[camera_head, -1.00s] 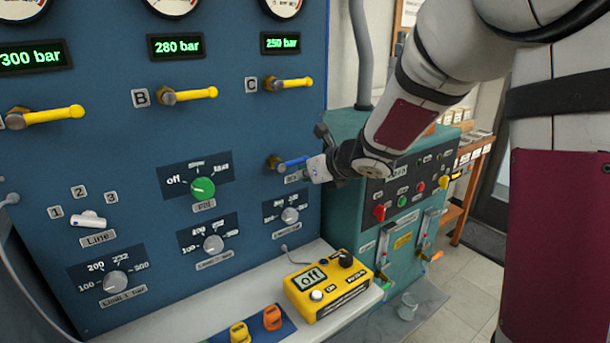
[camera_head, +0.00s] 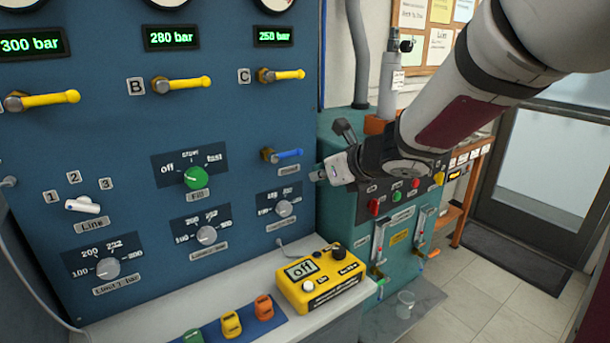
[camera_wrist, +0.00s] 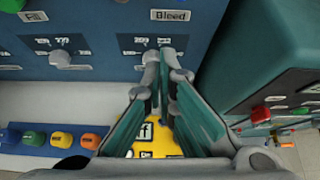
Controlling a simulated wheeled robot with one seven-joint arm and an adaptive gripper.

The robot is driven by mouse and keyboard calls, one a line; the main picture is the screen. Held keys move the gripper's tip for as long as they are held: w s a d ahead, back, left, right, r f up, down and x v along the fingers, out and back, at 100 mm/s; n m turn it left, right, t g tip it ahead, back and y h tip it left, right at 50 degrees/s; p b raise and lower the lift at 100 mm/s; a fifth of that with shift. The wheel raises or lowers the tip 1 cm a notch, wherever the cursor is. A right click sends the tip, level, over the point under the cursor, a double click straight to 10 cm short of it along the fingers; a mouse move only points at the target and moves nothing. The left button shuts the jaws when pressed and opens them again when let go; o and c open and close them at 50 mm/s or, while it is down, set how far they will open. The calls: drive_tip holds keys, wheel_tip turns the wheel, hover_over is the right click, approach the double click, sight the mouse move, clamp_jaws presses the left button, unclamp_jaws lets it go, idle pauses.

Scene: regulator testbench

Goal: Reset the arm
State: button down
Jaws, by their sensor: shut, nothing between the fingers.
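My gripper (camera_head: 322,174) is at the right end of the blue panel in the head view, in front of the teal cabinet (camera_head: 343,134). It points left toward the panel and holds nothing. In the wrist view its fingers (camera_wrist: 165,58) are closed at the tips, over the lower right panel and the yellow meter (camera_wrist: 190,145). The blue bleed lever (camera_head: 288,154) is just left of my gripper and apart from it. My arm reaches in from the upper right.
The blue panel (camera_head: 120,125) carries yellow levers, a green fill knob (camera_head: 196,178) and grey limit knobs. The yellow meter (camera_head: 322,280) and coloured plugs (camera_head: 231,324) are on the white bench below. A clear cup (camera_head: 405,304) stands at the lower right. Open floor (camera_head: 490,290) lies right.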

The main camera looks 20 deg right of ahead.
drive_tip(key=s+d+r+m+g+h+p, duration=0.1)
drive_tip(key=s+d+r+m+h+p, duration=0.2)
drive_tip(key=s+m, duration=0.6)
drive_tip(key=s+d+r+m+h+p, duration=0.1)
drive_tip(key=s+d+r+m+h, duration=0.35)
drive_tip(key=m, duration=0.85)
drive_tip(key=s+a+f+m+g+y+p, duration=0.1)
drive_tip(key=s+a+m+g+y, duration=0.1)
drive_tip(key=s+m, duration=0.7)
drive_tip(key=s+a+f+m+g+y+p, duration=0.1)
drive_tip(key=s+a+m+g, duration=0.3)
drive_tip(key=s, duration=1)
drive_tip(key=a+m+y+p, duration=0.1)
drive_tip(key=a+m, duration=0.2)
drive_tip(key=m, duration=0.1)
drive_tip(key=shift+f+m, duration=0.15)
drive_tip(key=shift+m, duration=0.25)
